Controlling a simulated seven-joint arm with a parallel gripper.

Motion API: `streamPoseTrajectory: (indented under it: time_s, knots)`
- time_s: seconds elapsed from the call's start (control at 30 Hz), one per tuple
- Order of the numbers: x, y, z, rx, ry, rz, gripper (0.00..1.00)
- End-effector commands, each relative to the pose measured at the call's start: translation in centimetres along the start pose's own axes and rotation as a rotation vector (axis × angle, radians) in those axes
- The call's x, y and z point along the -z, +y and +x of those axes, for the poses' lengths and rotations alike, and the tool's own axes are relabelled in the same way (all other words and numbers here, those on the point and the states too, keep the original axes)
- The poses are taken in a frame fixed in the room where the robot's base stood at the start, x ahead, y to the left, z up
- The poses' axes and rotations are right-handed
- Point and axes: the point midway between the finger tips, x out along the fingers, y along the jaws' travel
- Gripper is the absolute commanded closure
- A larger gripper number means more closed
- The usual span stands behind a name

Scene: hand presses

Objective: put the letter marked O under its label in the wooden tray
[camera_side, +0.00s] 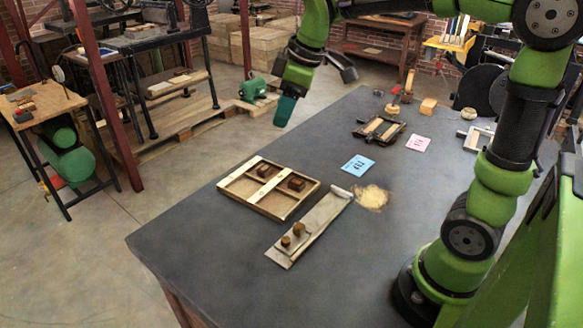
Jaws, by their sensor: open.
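The wooden tray (283,211) lies on the dark table, left of centre, with white strips across it. Two brown letter blocks sit in it, one at the back (263,170) and one at the right (297,183). Two more small brown blocks, one nearer (285,241) and one farther (299,229), stand on a flat metal plate (322,214) in front of the tray. The marks on the blocks and the labels are too small to read, so I cannot tell which is the O. My gripper (284,119) hangs open and empty, high above and behind the tray.
A blue card (358,165), a pink card (417,144) and a tan patch (371,196) lie right of the tray. A small hand press (380,129) and a wooden block (428,106) stand farther back. The table's front left (200,240) is clear.

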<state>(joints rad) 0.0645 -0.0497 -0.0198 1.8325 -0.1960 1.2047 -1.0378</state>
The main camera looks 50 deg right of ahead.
Motion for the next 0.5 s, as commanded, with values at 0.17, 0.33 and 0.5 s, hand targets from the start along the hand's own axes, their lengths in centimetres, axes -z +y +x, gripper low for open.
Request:
streamPoseTrajectory:
  time_s: [0.17, 0.33, 0.5]
  knots:
    - [-4.5, -5.9, -2.8, -0.011, 0.14, 0.397, 0.44]
    - [-8.2, -9.8, -3.0, 0.02, 0.245, 0.714, 0.44]
    - [-10.2, -11.6, -2.4, 0.05, 0.295, 0.886, 0.44]
